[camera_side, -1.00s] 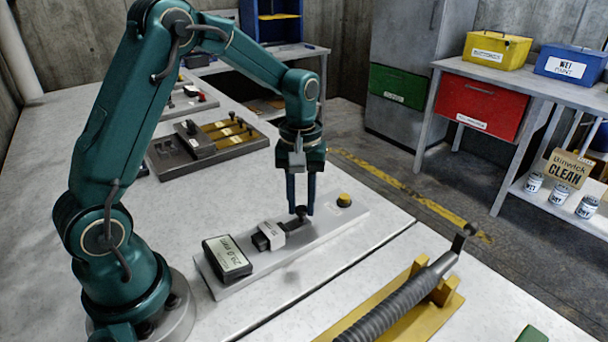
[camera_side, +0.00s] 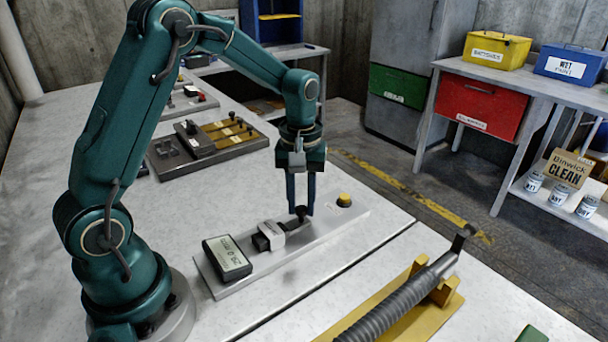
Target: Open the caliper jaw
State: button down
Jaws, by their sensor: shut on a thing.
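The caliper lies on a grey plate (camera_side: 325,238) on the table. At its left end is a display box (camera_side: 228,257) with a lit screen; its digits are too small to read surely. Beside it is the caliper's dark and white jaw block (camera_side: 270,236), with a dark rod running right to a round dark knob (camera_side: 301,212). My gripper (camera_side: 301,210) points straight down, with its blue fingers shut on the knob. The fingers partly hide the knob and the plate behind it.
A yellow button (camera_side: 344,200) sits at the plate's right end. A ribbed dark tool on a yellow base (camera_side: 400,300) lies in front. A fixture with yellow bars (camera_side: 215,140) stands behind.

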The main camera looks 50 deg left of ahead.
jog(key=shift+w, duration=0.15)
jog(key=shift+w, duration=0.75)
jog(key=c, duration=0.7)
grip_release()
jog(key=shift+o, duration=0.2)
jog(key=shift+r, duration=2.6)
